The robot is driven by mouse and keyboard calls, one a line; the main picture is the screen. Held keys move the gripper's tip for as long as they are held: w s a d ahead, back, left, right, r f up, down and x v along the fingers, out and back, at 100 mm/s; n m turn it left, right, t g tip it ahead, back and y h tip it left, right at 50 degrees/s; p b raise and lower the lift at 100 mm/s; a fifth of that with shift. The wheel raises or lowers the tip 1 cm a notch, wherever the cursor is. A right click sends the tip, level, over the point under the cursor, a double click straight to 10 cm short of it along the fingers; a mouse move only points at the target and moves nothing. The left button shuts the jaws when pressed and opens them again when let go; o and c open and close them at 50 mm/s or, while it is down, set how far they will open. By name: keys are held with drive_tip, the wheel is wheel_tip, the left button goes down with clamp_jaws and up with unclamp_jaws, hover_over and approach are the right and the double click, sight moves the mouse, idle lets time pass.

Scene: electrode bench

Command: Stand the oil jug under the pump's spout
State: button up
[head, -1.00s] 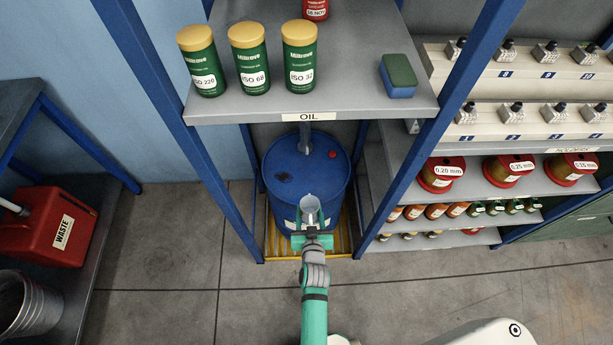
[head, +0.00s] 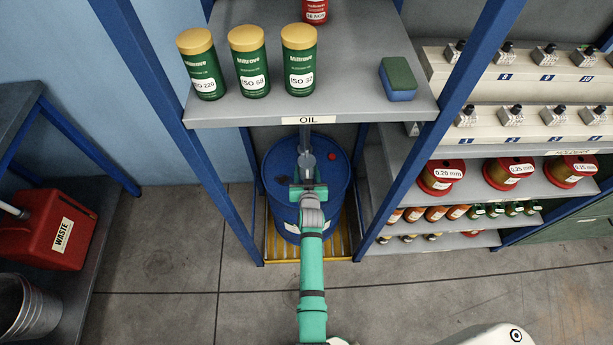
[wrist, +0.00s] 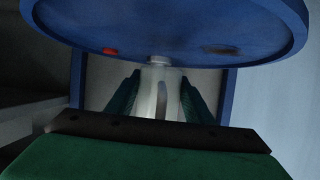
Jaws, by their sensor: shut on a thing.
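My gripper (head: 308,180) is shut on the oil jug, in front of and over the blue drum (head: 276,218). The pale grey jug (head: 307,161) shows just beyond the fingers in the head view, mostly hidden by the gripper. In the wrist view the whitish jug (wrist: 160,95) is between my two green fingers. The grey pump (head: 304,137) rises from the back of the drum, directly behind the jug. The spout's exact place over the jug cannot be told. The jug appears roughly in line with the pump.
The drum stands on a yellow grated base (head: 343,240) between blue rack posts. Above it is the grey oil shelf (head: 350,100) with several green cans (head: 249,65) and a sponge (head: 398,80). The red waste can (head: 50,228) is far left. Open floor lies in front.

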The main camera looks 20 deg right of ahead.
drive_tip(key=shift+f, duration=1.75)
drive_tip(key=shift+f, duration=0.1)
drive_tip(key=o, duration=1)
drive_tip(key=shift+o, duration=0.2)
